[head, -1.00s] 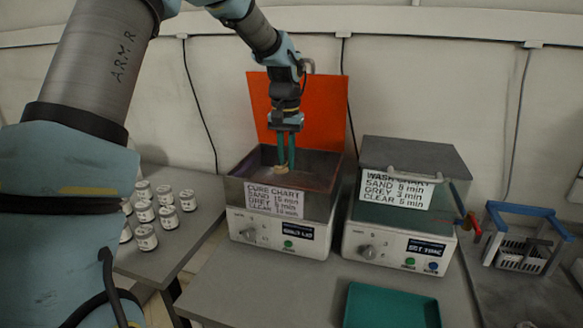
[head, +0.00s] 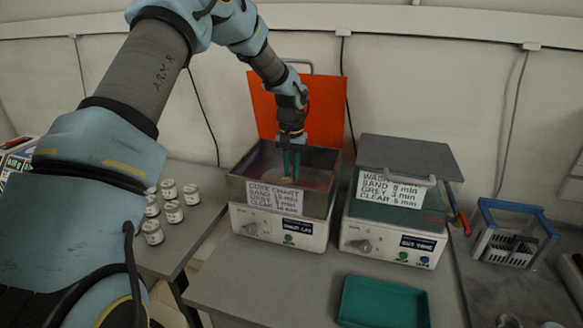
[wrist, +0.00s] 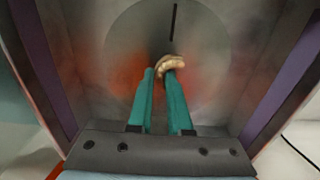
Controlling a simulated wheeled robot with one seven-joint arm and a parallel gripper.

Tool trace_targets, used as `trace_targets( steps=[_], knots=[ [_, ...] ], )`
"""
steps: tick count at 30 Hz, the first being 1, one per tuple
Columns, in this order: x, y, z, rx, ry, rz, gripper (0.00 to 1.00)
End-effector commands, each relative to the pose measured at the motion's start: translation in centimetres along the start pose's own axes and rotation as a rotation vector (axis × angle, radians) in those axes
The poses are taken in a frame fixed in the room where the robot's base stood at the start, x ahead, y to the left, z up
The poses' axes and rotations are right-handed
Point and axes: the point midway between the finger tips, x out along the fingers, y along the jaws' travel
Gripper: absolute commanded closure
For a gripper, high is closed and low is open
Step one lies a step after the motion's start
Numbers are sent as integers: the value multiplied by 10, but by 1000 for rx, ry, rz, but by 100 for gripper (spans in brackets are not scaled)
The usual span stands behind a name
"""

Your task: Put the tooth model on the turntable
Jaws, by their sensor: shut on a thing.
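The tooth model (wrist: 171,63) is a small cream, curved piece at my fingertips. My gripper (wrist: 160,72) has green fingers and is shut on it. In the head view my gripper (head: 291,177) points down inside the open cure box (head: 236,190), its tips near the inner floor. The turntable (wrist: 128,42) is the round grey disc on the box floor, with a dark line on it. The model appears over the disc; I cannot tell whether it touches. The box's front wall hides most of the disc in the head view.
The orange lid (head: 327,110) stands open behind the box. A wash unit (head: 410,155) with a closed grey lid is at the right. A teal tray (head: 384,303) lies in front. White jars (head: 173,212) stand left; a blue-handled basket (head: 508,240) is far right.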

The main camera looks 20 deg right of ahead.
Motion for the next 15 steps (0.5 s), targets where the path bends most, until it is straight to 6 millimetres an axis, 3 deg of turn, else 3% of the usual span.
trace_targets(
  steps=[9, 10, 15],
  knots=[
    [5, 0, 0, 0, 0, 0, 100],
    [4, 0, 0, 0, 0, 0, 80],
    [3, 0, 0, 0, 0, 0, 60]
  ],
)
